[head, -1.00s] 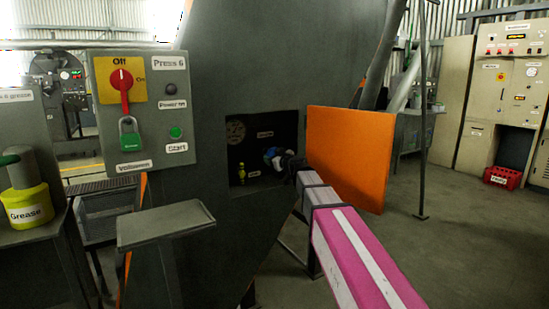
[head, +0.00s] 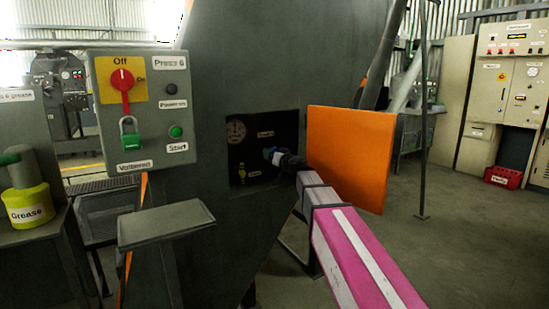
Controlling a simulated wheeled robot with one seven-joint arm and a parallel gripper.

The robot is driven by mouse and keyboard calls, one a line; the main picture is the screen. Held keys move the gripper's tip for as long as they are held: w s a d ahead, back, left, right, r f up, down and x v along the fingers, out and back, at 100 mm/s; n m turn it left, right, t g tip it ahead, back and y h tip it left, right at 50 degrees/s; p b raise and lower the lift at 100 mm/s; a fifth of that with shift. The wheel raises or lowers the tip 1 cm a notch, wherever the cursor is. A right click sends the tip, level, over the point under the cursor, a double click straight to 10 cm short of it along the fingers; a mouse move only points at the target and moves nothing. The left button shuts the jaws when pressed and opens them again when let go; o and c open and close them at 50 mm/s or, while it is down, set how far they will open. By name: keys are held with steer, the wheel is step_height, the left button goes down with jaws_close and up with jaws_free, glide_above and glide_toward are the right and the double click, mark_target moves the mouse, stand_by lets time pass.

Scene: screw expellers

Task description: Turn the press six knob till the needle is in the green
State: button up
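A dark recess (head: 240,171) opens in the grey press body. A small round gauge (head: 236,130) with a pale dial sits at its upper left; its needle and any green zone are too small to read. A small yellow-green fitting (head: 242,173) is below the gauge. My gripper (head: 275,156) reaches into the recess from the right, to the right of the gauge and fitting. A blue part shows at its tip, likely the knob, but I cannot tell whether the fingers are on it. The fingers are too small and dark to read.
An orange door (head: 349,160) stands open just right of my gripper. The Press 6 control box (head: 143,110), with a red switch and green padlock, is at left above a grey shelf (head: 165,223). Open floor lies at right, beyond a thin post (head: 424,130).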

stand_by(0.5)
steer(key=o, duration=0.9)
steer(key=v, duration=1)
steer(key=shift+s+d, duration=0.3)
